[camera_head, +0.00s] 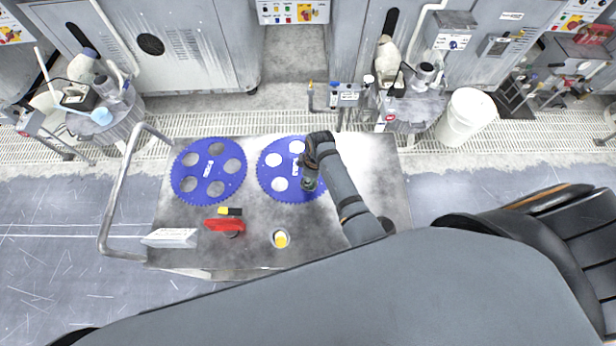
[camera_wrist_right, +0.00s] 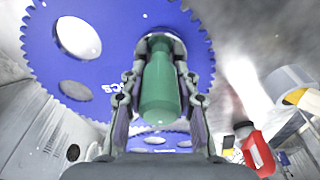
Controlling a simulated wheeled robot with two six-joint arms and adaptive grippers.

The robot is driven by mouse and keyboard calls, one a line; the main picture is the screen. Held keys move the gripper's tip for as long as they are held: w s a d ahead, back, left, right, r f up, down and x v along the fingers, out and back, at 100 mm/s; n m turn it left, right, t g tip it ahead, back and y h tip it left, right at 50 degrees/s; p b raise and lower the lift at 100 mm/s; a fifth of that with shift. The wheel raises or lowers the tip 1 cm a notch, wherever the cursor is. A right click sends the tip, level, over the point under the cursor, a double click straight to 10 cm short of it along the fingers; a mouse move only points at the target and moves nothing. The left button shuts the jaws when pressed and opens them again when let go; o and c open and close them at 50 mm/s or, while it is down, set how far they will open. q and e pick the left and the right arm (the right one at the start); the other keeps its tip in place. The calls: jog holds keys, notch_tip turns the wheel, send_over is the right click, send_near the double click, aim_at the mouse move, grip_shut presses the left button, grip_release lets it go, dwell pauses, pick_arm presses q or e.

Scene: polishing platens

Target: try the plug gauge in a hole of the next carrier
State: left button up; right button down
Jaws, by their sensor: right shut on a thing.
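Two blue toothed carriers lie on the grey cart top, a left carrier (camera_head: 186,172) and a right carrier (camera_head: 267,183), each with several round holes. My right gripper (camera_head: 309,178) is over the right part of the right carrier. In the right wrist view, the right gripper (camera_wrist_right: 160,75) is shut on the green plug gauge (camera_wrist_right: 159,92). A large blue carrier (camera_wrist_right: 105,45) fills the upper left there, and part of another (camera_wrist_right: 150,137) shows below the gauge. I cannot tell whether the gauge's far end is in a hole. My left gripper is not in view.
On the cart top (camera_head: 330,235) are a red object (camera_head: 222,225), a yellow-and-black piece (camera_head: 230,211), a white wedge-shaped item (camera_head: 170,238) and a round cup with yellow inside (camera_head: 281,239). A rail (camera_head: 117,200) edges the left side. A white bucket (camera_head: 466,117) stands beyond.

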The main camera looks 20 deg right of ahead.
jog(key=shift+f, duration=0.15)
jog(key=c, duration=1)
grip_release()
jog(key=shift+o, duration=0.4)
jog(key=r, duration=0.4)
jog(key=d+r, duration=0.1)
jog(key=r, duration=0.3)
jog(key=s+r, duration=0.1)
jog(key=r, duration=0.3)
jog(key=shift+d, duration=0.25)
